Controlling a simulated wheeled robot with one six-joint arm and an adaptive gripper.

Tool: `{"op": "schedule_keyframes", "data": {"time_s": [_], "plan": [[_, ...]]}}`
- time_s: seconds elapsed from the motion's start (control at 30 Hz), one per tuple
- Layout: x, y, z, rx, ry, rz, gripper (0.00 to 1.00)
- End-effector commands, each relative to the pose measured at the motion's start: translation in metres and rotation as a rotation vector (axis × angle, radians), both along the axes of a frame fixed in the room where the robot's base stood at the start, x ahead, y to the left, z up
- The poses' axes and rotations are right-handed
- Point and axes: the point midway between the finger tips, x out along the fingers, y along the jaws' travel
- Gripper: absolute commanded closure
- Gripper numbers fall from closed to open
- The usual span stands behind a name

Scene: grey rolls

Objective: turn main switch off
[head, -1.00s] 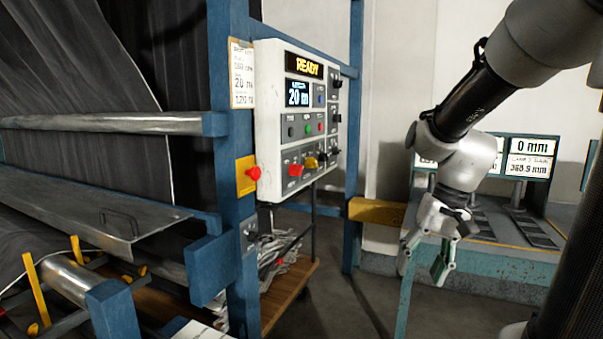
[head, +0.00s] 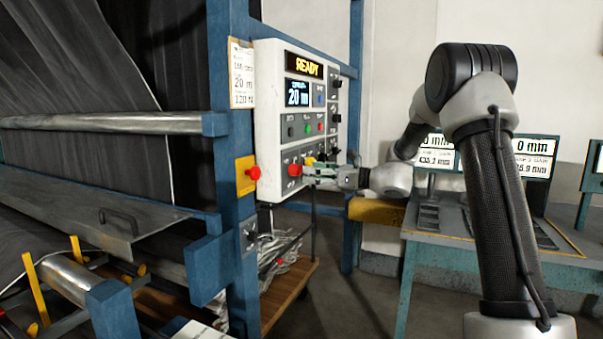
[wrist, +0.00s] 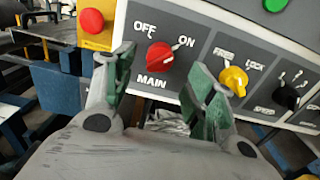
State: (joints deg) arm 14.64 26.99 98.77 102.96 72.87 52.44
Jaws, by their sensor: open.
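The main switch is a red knob (wrist: 160,56) above the label MAIN, with OFF at its upper left and ON at its upper right in the wrist view. Which mark it points to is hard to tell. In the head view the red knob (head: 294,170) is low on the white control panel (head: 266,120). My gripper (wrist: 163,72) is open, with one green-padded finger on each side of the knob in the picture. In the head view my gripper (head: 309,174) is right at the panel, just right of the knob. Contact with it cannot be told.
A yellow FREE/LOCK knob (wrist: 233,80) sits close to the right finger, with a black knob (wrist: 286,96) beyond. A red button on a yellow box (head: 252,174) is on the blue post, left of the panel. A desk with displays (head: 535,158) stands at the right.

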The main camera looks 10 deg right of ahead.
Motion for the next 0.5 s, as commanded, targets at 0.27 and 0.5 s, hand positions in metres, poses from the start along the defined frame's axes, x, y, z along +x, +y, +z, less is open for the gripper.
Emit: {"op": "schedule_keyframes", "data": {"time_s": [0.27,0.5], "plan": [[0.024,0.033,0.0,-0.002,-0.001,0.001,0.45],[0.028,0.039,0.0,-0.003,-0.002,0.0,0.45]]}}
